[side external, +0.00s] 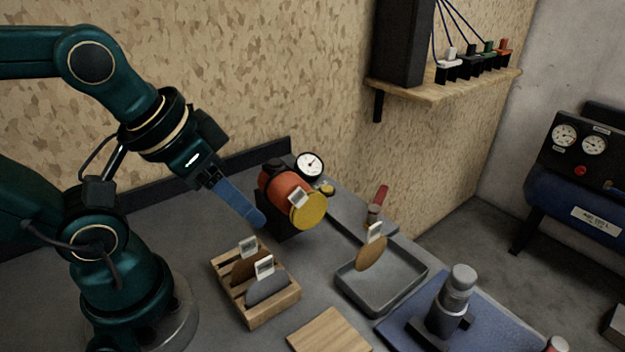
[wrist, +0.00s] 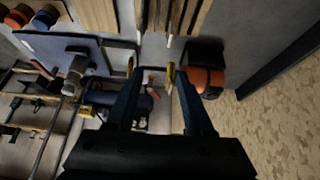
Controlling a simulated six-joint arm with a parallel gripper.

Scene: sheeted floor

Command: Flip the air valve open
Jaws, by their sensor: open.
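The air valve (side external: 373,213) stands on the right back part of the bench in the side view, a small brass-coloured body with a red lever (side external: 381,194). The lever points up and leans slightly right. My gripper (side external: 258,218) has blue fingers pointing down and right, left of the orange grinder and well apart from the valve. In the wrist view my gripper (wrist: 157,75) shows two spread fingers with nothing held between them. I cannot make out the valve clearly in the wrist view.
The orange grinder (side external: 276,182) with a yellow disc (side external: 308,210) and a gauge (side external: 310,164) stand between my gripper and the valve. A grey tray (side external: 403,284) lies in front of the valve, with a tagged brown disc above it. A wooden rack (side external: 257,312) holds tagged discs.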

